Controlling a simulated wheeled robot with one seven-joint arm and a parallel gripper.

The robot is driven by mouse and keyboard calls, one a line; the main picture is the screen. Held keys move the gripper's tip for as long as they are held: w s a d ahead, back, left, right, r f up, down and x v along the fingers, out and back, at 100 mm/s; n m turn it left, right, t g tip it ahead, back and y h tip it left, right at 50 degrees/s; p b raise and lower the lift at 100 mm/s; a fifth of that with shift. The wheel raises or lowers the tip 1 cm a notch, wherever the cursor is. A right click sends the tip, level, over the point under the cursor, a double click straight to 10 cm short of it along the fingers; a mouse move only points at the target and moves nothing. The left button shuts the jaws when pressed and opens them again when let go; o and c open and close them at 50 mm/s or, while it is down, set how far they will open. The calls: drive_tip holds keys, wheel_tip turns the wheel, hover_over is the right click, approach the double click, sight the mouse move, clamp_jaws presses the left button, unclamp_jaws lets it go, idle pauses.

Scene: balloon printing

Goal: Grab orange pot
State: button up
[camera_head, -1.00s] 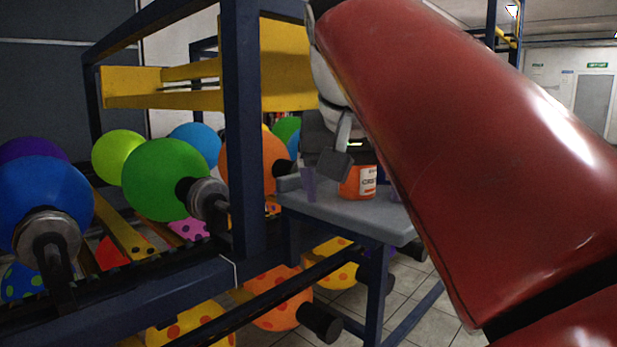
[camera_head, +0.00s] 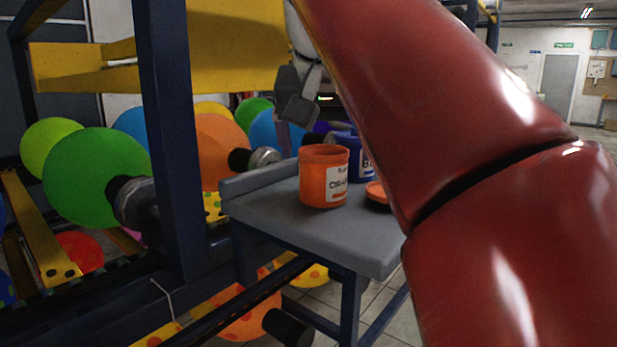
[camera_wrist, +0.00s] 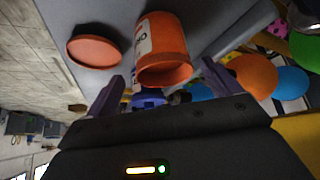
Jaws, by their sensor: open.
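The orange pot (camera_head: 323,177) stands upright and uncovered on the grey table (camera_head: 290,228), with a white label on its side. It also shows in the wrist view (camera_wrist: 164,45), beyond and between the open fingers. My gripper (camera_wrist: 158,88) is open and empty, with the fingers apart on either side of the pot's image and not visibly touching it. In the head view my gripper (camera_head: 290,120) is above and slightly left of the pot, partly hidden by my red arm.
An orange lid (camera_head: 377,193) lies right of the pot. A blue pot (camera_head: 364,160) stands behind it. A dark blue frame post (camera_head: 172,140) rises left of the table. Colourful balloons (camera_head: 98,180) hang on the rack. The table's front is clear.

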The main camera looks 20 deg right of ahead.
drive_tip(key=x, duration=0.2)
drive_tip(key=b+x, duration=0.1)
drive_tip(key=x, duration=0.2)
drive_tip(key=shift+w+a, duration=0.1)
drive_tip(key=shift+a, duration=0.1)
drive_tip(key=shift+r, duration=0.1)
drive_tip(key=c, duration=1.1)
drive_tip(key=shift+c, duration=0.5)
drive_tip(key=shift+r, duration=0.1)
